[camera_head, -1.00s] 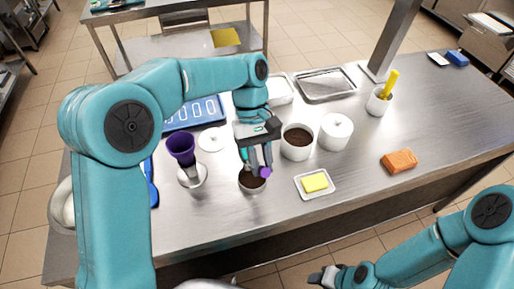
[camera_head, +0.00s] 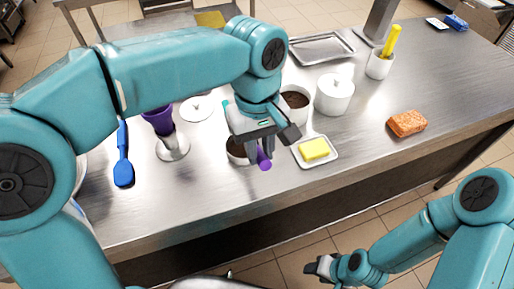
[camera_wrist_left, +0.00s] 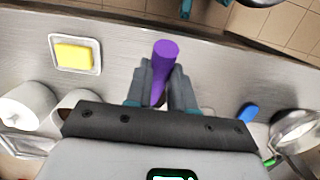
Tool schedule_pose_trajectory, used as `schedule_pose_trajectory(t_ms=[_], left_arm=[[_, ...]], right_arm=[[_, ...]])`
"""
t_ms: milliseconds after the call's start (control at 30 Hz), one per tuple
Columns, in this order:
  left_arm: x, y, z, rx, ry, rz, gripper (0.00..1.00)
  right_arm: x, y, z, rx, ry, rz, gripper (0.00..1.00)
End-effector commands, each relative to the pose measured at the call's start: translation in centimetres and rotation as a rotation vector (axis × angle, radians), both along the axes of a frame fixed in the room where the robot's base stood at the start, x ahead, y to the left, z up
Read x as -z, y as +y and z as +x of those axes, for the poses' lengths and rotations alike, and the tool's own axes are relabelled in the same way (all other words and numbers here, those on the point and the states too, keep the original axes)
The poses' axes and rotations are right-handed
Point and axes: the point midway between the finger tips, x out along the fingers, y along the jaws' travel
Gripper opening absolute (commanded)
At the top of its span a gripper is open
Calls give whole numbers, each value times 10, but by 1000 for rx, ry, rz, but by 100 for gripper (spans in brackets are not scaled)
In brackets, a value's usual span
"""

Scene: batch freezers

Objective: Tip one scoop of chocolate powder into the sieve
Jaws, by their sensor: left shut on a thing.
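My left gripper (camera_head: 262,153) is shut on a purple handle (camera_head: 264,164), probably the scoop's; it also shows between the fingers in the left wrist view (camera_wrist_left: 164,65). The scoop's other end is hidden. A small pot of dark brown powder (camera_head: 236,150) stands partly hidden behind and left of the gripper. A larger white tub (camera_head: 297,92) behind it also holds dark brown stuff. A metal round vessel (camera_wrist_left: 297,128) at the wrist view's right edge may be the sieve; I cannot tell. My right gripper (camera_head: 318,268) hangs off the table's front side, its jaws unclear.
A purple cup on a metal base (camera_head: 172,146) and a blue spatula (camera_head: 124,168) are on the left. The right front of the table (camera_head: 365,145) is clear.

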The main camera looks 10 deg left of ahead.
Motion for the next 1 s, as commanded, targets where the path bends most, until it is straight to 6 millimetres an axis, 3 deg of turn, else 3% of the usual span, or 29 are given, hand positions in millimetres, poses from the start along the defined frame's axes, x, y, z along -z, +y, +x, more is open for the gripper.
schedule_pose_trajectory(t_ms=[33,700,800,1000], left_arm=[[10,-2,-3,5,-22,12,0],[62,-16,-23,3,-324,216,0],[40,-15,-22,-1,-325,218,0],[31,-15,-23,0,-323,217,0]], right_arm=[[14,0,0,0,0,0,48],[101,0,0,0,0,0,48],[80,0,0,0,0,0,48],[72,0,0,0,0,0,48]])
